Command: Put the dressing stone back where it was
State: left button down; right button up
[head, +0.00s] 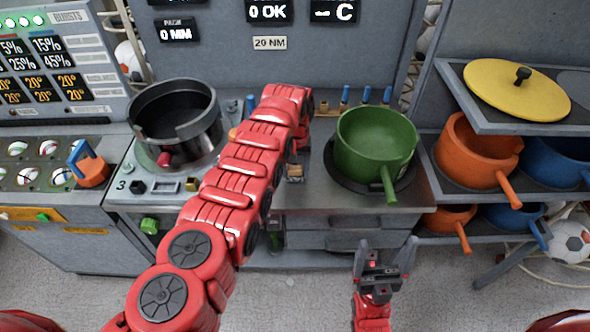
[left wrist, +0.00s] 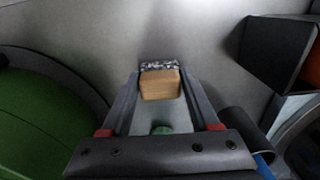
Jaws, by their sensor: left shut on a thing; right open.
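The dressing stone (left wrist: 160,83), a small wooden block with a speckled grey face, is between the fingertips of my left gripper (left wrist: 162,95) in the left wrist view. In the head view the dressing stone (head: 295,172) shows small beside my red left arm, over the metal bench left of the green pot. The arm hides most of my left gripper there. My left gripper is shut on the stone; whether the stone touches a surface is unclear. My right gripper (head: 384,262) is open and empty, low in front of the bench drawers.
A green pot (head: 375,145) stands right of the stone and a dark round press pot (head: 177,120) left. Several blue-handled tools (head: 366,95) stand along the bench's back. A shelf with orange pots (head: 475,155) and a yellow lid (head: 517,92) is at right.

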aim_at(295, 167)
pick_arm(q)
jog(key=shift+f, duration=0.15)
jog(key=shift+c, duration=0.6)
grip_release()
jog(key=shift+w+r+p, duration=0.1)
jog(key=shift+r+p, duration=0.2)
jog(key=shift+r, duration=0.35)
notch_tip(295, 167, up, 3)
jog(key=shift+f+p, duration=0.2)
jog(key=shift+p, duration=0.5)
notch_tip(295, 167, up, 7)
jog(key=b, duration=0.3)
jog(key=shift+f, duration=0.1)
jog(key=shift+r, duration=0.8)
